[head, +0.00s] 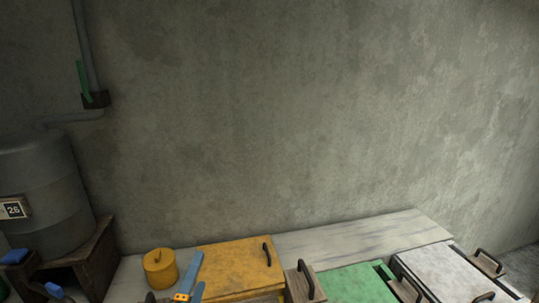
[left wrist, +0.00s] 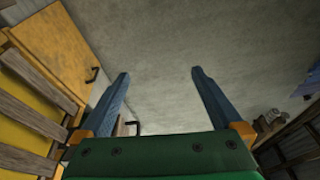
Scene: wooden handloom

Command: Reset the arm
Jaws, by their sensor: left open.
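My left gripper (head: 197,270) shows at the bottom of the head view, its blue fingers and orange finger bases in front of the left edge of a yellow lidded box (head: 240,268). In the left wrist view, my left gripper (left wrist: 158,74) has its two blue fingers wide apart, with nothing between them and the grey wall behind.
A yellow round canister (head: 160,268) stands left of the box. A green panel (head: 352,284) and a pale lidded box (head: 450,272) with dark handles stand to the right. A grey barrel (head: 45,185) sits on a wooden stand (head: 95,258). The wall (head: 300,120) is bare.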

